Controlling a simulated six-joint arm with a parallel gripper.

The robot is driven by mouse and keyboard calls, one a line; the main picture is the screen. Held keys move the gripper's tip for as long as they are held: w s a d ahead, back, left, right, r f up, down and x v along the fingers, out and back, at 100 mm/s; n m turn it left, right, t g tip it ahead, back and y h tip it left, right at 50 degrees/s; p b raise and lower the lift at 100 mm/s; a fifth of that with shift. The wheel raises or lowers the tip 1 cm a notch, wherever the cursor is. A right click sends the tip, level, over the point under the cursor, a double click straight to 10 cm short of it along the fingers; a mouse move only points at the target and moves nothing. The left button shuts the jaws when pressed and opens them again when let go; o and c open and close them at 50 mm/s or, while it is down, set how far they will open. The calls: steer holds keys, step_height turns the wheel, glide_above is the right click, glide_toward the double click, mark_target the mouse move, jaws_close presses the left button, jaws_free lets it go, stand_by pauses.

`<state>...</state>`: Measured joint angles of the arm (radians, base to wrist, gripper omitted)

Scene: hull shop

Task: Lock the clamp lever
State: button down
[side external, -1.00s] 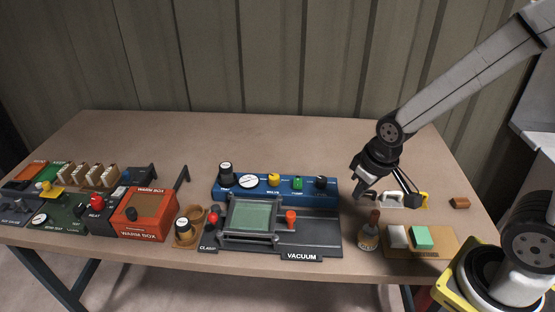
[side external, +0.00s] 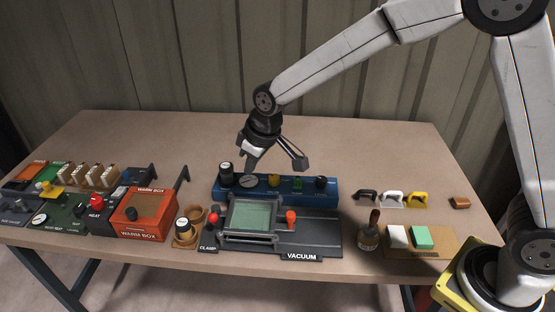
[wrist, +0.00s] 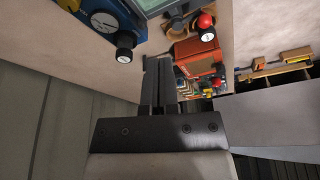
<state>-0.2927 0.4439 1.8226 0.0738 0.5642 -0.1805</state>
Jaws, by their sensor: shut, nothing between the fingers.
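The clamp lever, with a red ball knob (side external: 214,218), stands at the left end of the vacuum fixture (side external: 310,236), beside the CLAMP label (side external: 207,248). The red knob also shows in the wrist view (wrist: 206,20), near the top right of centre. The fixture carries a grey frame around a green panel (side external: 252,214). My gripper (side external: 250,168) is above the back of the blue gauge panel (side external: 268,196), to the right of and behind the lever, apart from it. In the wrist view its fingers (wrist: 158,65) are together and hold nothing.
An orange warm box (side external: 145,215) and a tan holder (side external: 186,238) stand left of the lever. A second red knob (side external: 291,215) is right of the frame. The table behind the panels is clear.

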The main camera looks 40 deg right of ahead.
steer(key=w+a+n+y, duration=0.1)
steer(key=w+a, duration=0.4)
steer(key=a, duration=0.5)
steer(key=shift+a+r+n, duration=0.2)
steer(key=shift+a+n, duration=0.15)
steer(key=shift+n, duration=0.35)
steer(key=shift+f, duration=0.1)
step_height(320, 180, down, 10)
steer(key=shift+f, duration=0.25)
stand_by(0.4)
